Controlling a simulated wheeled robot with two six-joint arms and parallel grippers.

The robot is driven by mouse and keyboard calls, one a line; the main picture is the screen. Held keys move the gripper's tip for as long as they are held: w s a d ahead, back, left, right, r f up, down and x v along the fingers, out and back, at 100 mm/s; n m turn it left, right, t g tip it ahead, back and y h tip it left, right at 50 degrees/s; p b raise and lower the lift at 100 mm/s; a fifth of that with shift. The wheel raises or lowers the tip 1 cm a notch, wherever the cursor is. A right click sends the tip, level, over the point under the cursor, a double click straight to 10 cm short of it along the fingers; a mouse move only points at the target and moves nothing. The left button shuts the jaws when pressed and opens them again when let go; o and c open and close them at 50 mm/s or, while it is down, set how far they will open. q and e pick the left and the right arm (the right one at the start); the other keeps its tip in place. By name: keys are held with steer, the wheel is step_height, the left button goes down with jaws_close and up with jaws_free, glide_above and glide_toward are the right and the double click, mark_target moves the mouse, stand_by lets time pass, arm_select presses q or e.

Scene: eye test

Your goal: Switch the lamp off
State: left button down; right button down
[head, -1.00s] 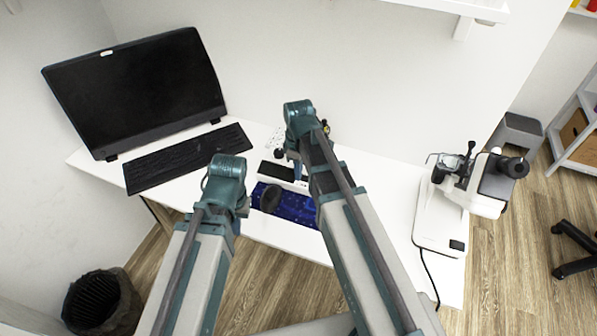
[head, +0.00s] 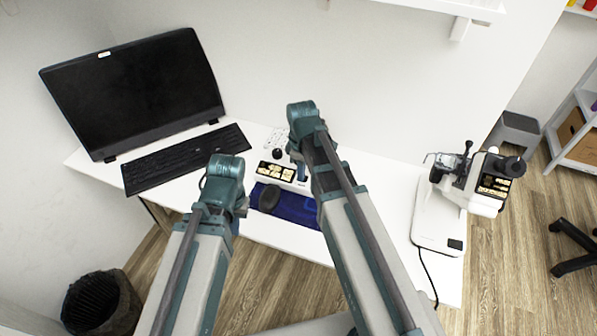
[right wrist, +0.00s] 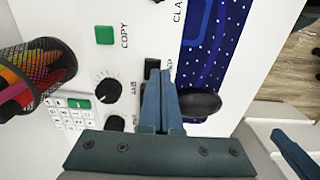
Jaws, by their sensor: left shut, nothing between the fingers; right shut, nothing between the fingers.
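No separate lamp is recognisable. A white control panel (head: 287,184) with a lit screen (head: 276,171) lies on the desk. In the right wrist view it has a green COPY button (right wrist: 104,35), a black dial (right wrist: 107,91) and a small black switch-like part (right wrist: 152,66); the lettering beside that part is partly hidden. My right gripper (head: 301,173) is shut and empty over the panel; its blue fingertips (right wrist: 160,75) are at the black part, and I cannot tell whether they touch it. My left gripper (head: 237,226) is shut and empty near the desk's front edge.
A keyboard (head: 185,160) and monitor (head: 135,92) are at left. A pen cup (right wrist: 40,68) stands beside the panel.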

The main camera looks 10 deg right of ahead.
steer(key=shift+r, duration=0.1)
step_height(320, 180, up, 14)
steer(key=w+a+p, duration=0.1)
steer(key=a+p, duration=0.1)
steer(key=p, duration=1.1)
steer(key=shift+p, duration=0.4)
steer(key=shift+w+f, duration=0.1)
steer(key=shift+f, duration=0.1)
steer(key=s+a+m, duration=0.3)
steer(key=s, duration=0.4)
steer(key=s+a+m+h, duration=0.1)
steer(key=s+a+m, duration=0.2)
steer(key=s, duration=0.5)
steer(key=shift+a+m, duration=0.25)
steer(key=shift+m, duration=0.45)
